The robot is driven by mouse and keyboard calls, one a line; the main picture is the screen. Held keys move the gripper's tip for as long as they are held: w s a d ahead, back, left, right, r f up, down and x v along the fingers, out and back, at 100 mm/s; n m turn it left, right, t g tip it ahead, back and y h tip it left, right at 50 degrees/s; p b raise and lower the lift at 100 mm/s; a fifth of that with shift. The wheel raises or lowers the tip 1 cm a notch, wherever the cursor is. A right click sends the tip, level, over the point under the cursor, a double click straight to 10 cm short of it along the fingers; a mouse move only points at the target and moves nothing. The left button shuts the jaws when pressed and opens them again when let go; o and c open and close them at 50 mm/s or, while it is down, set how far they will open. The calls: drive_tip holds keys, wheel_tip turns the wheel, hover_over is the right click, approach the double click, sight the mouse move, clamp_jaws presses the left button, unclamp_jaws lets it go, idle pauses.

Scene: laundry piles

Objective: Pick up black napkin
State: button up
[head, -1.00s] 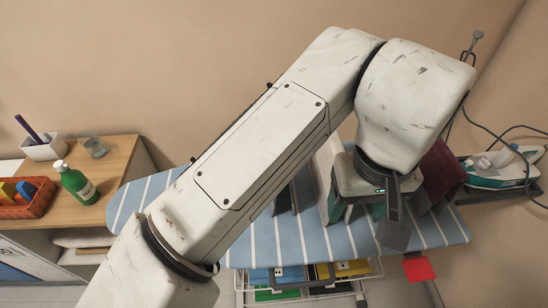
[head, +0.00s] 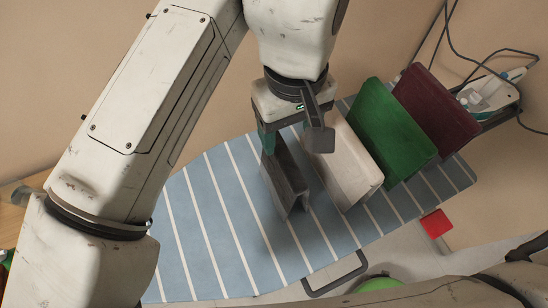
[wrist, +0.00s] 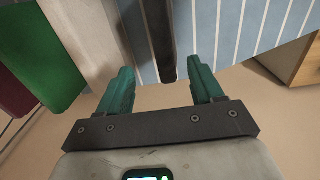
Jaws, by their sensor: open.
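The black napkin (head: 284,184) stands folded upright on the blue-and-white striped ironing board (head: 215,215), at the left end of a row of folded cloths. It also shows in the wrist view (wrist: 157,38), edge-on in the gap between my fingers. My gripper (head: 290,138) is open, pointing down over the black napkin's far upper part. In the wrist view my teal fingers (wrist: 160,75) lie either side of the napkin's line, with clear space on both sides. I cannot tell whether the fingertips reach down past its top edge.
A white folded cloth (head: 345,165) stands close to the right of the black napkin. A green cloth (head: 393,130) and a dark red cloth (head: 437,108) stand further right. An iron (head: 492,93) with a cord is at the board's right end. The board's left part is clear.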

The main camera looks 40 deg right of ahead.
sight(286, 158)
wheel_tip(286, 158, down, 4)
drive_tip(key=shift+f, duration=0.15)
drive_tip(key=shift+s+a+f+p, duration=0.1)
drive_tip(key=shift+a+f+p, duration=0.1)
drive_tip(key=shift+f, duration=1.15)
drive_tip(key=shift+a+f+p, duration=0.1)
drive_tip(key=shift+a+f, duration=0.05)
drive_tip(key=shift+f, duration=1.2)
